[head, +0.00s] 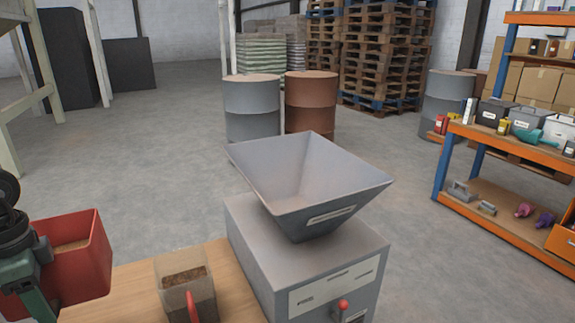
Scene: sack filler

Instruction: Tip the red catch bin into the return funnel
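The bin reaches past the left end of the wooden table and looks held up, roughly level. The return funnel (308,178) is a grey, square, wide-mouthed hopper on top of a grey machine box (265,248), right of the bin and apart from it. Its visible inside looks empty. My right gripper is not in view.
A clear scoop or jug (172,272) with brown contents and a red handle stands on the wooden table (130,280), between bin and funnel. The box front has a red-knobbed lever (342,306). Drums (252,108) and pallets stand behind; an orange shelf (500,225) is at right.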

